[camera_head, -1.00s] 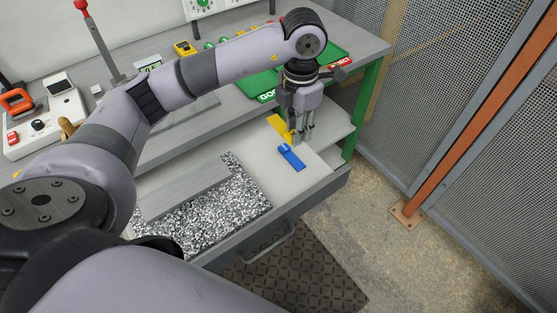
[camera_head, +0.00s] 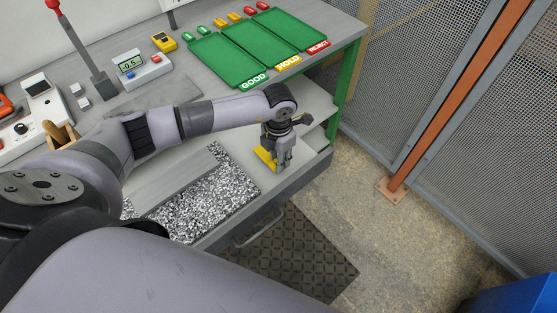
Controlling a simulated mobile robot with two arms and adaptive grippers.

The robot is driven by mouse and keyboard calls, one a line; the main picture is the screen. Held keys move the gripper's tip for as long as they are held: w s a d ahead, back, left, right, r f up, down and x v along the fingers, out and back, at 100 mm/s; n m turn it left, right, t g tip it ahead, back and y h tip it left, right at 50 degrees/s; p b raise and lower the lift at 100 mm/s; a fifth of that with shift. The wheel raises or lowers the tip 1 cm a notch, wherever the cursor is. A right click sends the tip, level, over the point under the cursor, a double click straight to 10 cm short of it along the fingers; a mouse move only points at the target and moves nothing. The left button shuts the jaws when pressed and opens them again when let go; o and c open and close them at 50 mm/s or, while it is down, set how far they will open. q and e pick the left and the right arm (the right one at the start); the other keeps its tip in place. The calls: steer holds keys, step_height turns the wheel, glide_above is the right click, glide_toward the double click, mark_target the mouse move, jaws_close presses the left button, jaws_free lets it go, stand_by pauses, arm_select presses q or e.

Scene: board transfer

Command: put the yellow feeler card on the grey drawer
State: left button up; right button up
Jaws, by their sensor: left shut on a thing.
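The yellow feeler card (camera_head: 266,157) shows at the left side of my left gripper (camera_head: 283,167). The gripper points down and is shut on the card, though its fingers hide part of it. Gripper and card are over the right part of the grey drawer (camera_head: 308,158), near its front edge. I cannot tell whether the card touches the drawer's surface. My right gripper is not in view.
A speckled mat (camera_head: 215,195) and a grey flat bar (camera_head: 180,186) lie left of the gripper. Green GOOD, HOLD and REJECT trays (camera_head: 262,50) are on the bench behind. A gauge with a display (camera_head: 142,70) stands left of them. A mesh fence (camera_head: 480,150) stands at right.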

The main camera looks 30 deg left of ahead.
arm_select(q)
step_height(320, 180, down, 2)
steer(key=shift+f, duration=0.1)
steer(key=shift+f, duration=0.2)
steer(key=o, duration=0.9)
steer(key=shift+o, duration=0.2)
